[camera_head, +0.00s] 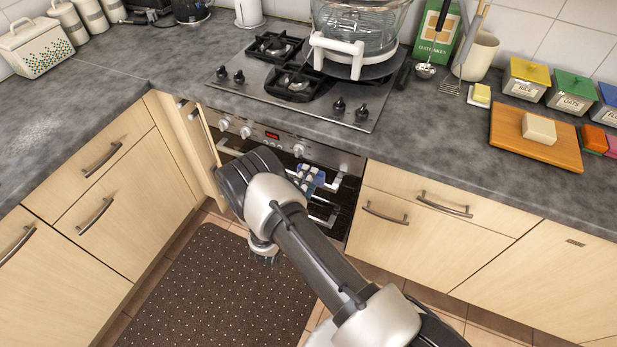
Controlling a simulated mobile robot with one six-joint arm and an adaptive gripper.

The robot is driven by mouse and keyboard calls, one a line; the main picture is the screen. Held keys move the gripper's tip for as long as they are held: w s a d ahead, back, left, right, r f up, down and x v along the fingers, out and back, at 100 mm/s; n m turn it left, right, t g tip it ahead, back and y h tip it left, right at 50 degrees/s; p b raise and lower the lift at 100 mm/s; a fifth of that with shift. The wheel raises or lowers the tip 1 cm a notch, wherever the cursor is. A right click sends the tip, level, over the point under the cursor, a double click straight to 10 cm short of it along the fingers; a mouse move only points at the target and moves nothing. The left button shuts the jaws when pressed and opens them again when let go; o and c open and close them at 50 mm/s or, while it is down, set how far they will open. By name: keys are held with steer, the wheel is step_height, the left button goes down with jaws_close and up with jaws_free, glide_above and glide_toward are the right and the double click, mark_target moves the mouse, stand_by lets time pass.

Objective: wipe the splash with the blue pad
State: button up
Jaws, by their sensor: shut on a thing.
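My gripper (308,173) is in front of the oven, below the hob and mostly hidden behind my own arm. It is shut on the blue pad (317,181), of which only small blue patches show between the pale finger parts. The pad is off the worktop. A pale, whitish smear that looks like the splash (38,131) lies on the grey worktop at the left, well apart from my gripper.
The hob (310,92) carries a glass steamer (358,35). A wooden board (555,148) with a pale block (538,128) and several labelled tubs stand at the right. A patterned bin (36,47) and canisters stand back left. The left worktop is largely clear.

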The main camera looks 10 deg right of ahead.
steer(key=shift+v, duration=1.5)
steer(key=shift+r, duration=0.1)
